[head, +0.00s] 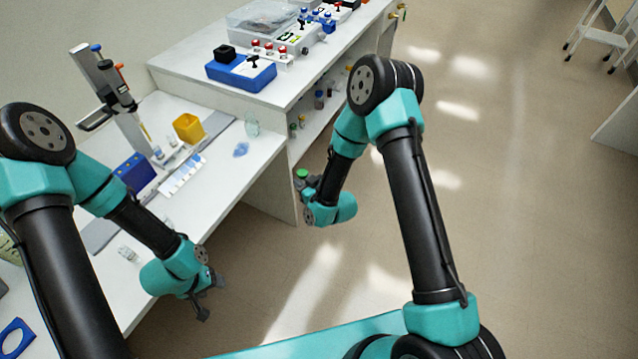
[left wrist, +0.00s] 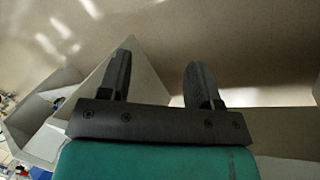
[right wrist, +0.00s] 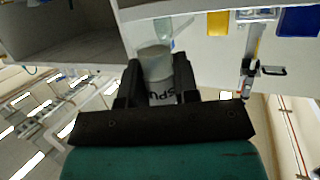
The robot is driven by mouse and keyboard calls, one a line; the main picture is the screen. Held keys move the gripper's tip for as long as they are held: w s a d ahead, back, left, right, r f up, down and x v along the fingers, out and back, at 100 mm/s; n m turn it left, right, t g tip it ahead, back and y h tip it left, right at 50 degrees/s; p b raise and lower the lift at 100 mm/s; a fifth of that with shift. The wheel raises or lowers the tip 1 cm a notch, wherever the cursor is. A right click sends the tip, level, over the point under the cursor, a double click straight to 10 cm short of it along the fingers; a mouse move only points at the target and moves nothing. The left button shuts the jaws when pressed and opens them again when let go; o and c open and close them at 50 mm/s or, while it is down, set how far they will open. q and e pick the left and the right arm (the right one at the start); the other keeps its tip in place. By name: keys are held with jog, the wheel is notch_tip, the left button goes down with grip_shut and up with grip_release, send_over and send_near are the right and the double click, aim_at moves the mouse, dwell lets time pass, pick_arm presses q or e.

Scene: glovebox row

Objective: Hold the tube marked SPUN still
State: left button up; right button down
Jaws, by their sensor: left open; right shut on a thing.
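The tube marked SPUN (right wrist: 160,94) is between the fingers of my right gripper (right wrist: 158,82). In the head view a green cap (head: 302,173) shows at the jaws of my right gripper (head: 308,183), by the end of the white bench; the rest of the tube is hidden there. My left gripper (head: 211,295) is open and empty, off the bench's front edge. Its two fingers stand apart in the left wrist view (left wrist: 158,85).
The white bench (head: 226,160) carries a yellow box (head: 188,128), a blue rack (head: 135,172), a pipette stand (head: 112,85) and a small clear vial (head: 129,254). A higher counter (head: 185,78) holds a blue box (head: 241,73). Open floor lies to the right.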

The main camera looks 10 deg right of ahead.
jog(key=a+r+n+g+y, duration=0.2)
jog(key=a+r+y, duration=0.1)
jog(key=a, duration=0.2)
jog(key=shift+s+a+n, duration=0.25)
jog(key=shift+a+n, duration=0.05)
jog(key=shift+n, duration=0.1)
pick_arm(q)
jog(key=shift+c, duration=0.2)
jog(key=w+d+r+m+g, duration=0.1)
jog(key=w+d+r+m, duration=0.3)
jog(key=w+d+m, duration=0.3)
jog(key=w+d+r+m, duration=0.3)
jog(key=w+d+m, duration=0.2)
jog(key=w+m, duration=0.3)
jog(key=w+d+r+m+y, duration=0.2)
jog(key=w+d+r+m, duration=0.2)
jog(key=r, duration=0.5)
jog(key=w+d+r+m+y, duration=0.1)
jog(key=w+d+r+m, duration=0.4)
jog(key=d+r+m, duration=0.3)
jog(key=d+m, duration=0.1)
jog(key=d, duration=0.2)
jog(key=shift+r+y, duration=0.35)
jog(key=shift+y, duration=0.05)
jog(key=shift+w, duration=0.1)
